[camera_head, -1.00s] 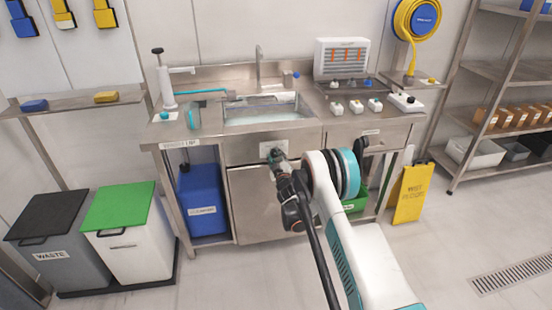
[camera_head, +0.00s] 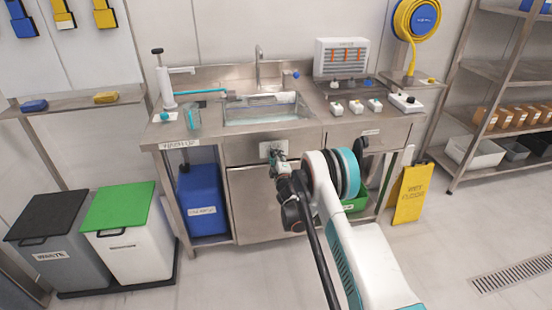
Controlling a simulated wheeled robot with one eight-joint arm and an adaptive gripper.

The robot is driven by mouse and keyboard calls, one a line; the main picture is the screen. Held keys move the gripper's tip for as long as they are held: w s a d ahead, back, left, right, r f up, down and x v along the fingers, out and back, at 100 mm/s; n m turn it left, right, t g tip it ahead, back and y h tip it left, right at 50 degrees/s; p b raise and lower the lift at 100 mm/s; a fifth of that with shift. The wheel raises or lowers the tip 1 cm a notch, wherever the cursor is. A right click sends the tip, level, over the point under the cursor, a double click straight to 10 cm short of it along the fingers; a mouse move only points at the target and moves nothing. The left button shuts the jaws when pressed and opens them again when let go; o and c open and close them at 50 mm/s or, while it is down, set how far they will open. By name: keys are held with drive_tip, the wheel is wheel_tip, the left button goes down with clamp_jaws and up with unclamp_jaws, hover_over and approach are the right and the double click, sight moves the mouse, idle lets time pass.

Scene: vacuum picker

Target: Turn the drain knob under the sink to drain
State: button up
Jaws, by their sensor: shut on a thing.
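The steel sink (camera_head: 262,121) is set in the counter under a tall faucet (camera_head: 258,62), with clear liquid in its basin. A light plate (camera_head: 263,149) sits on the front panel below the sink, above the cabinet door. The drain knob at this plate is mostly hidden by my gripper (camera_head: 276,156). My gripper is at the plate's lower right, shut on the knob. The fingers are small in this view, and the knob's exact angle cannot be told.
A blue container (camera_head: 203,199) stands in the open bay left of the cabinet door (camera_head: 262,205). Grey and green-lidded bins (camera_head: 128,240) stand at the left. A yellow floor sign (camera_head: 411,194) leans at the right. Floor is open at the right.

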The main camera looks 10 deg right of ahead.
drive_tip(key=shift+a, duration=0.1)
idle(0.3)
drive_tip(key=o, duration=1.1)
drive_tip(key=shift+s, duration=3.75)
